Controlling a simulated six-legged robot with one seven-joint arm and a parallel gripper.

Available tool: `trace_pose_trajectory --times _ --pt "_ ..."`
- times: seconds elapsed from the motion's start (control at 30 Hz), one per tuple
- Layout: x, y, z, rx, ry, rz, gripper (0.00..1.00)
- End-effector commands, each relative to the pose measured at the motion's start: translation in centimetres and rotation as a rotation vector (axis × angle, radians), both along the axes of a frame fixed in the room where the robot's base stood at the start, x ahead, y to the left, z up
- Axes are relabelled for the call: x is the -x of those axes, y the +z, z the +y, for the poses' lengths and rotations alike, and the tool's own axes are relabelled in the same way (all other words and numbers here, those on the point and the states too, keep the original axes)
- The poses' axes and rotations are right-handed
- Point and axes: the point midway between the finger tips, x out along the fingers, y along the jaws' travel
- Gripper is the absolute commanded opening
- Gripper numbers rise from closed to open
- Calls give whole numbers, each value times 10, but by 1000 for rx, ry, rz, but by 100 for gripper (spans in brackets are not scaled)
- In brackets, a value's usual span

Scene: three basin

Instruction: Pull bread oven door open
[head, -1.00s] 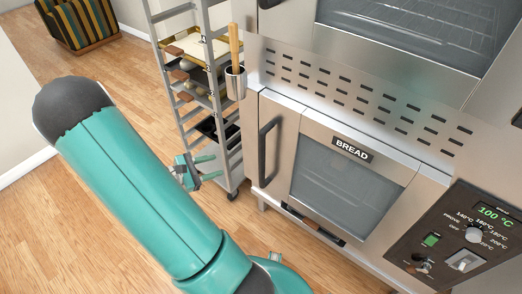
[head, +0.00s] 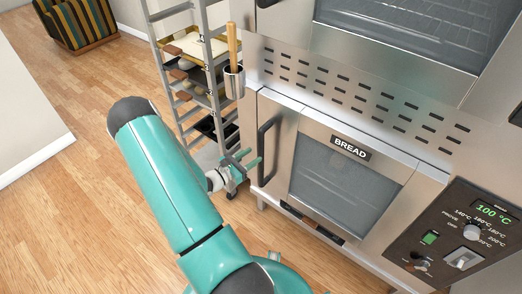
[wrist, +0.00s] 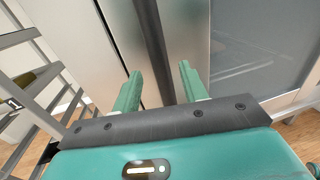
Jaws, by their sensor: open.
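The bread oven door (head: 345,180) is steel with a glass window and a "BREAD" label, and it looks shut in the head view. Its dark vertical handle (head: 266,150) is on the door's left side. My gripper (head: 250,162) is open and empty, just left of the handle, with its fingers pointing at it. In the wrist view, the handle (wrist: 153,45) runs down between the two fingers of my gripper (wrist: 158,82). The fingers are apart from each other, and I cannot tell how deep the handle sits between them.
A wheeled rack (head: 193,40) with trays stands left of the oven, close behind my gripper. A metal cup (head: 234,82) with a wooden-handled tool hangs beside it. A control panel (head: 465,240) reading 100 °C is at right. The wooden floor (head: 60,220) at left is clear.

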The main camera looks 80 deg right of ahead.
Motion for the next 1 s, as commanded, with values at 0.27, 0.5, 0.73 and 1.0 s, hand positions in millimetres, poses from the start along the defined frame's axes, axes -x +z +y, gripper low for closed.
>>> trace_pose_trajectory --times 0.27,0.5,0.73,1.0 --pt "26 0 -37 1 -3 -1 43" --pt "31 0 -45 0 0 0 43" --pt "31 0 -45 0 0 0 29" --pt "31 0 -45 0 0 0 0"
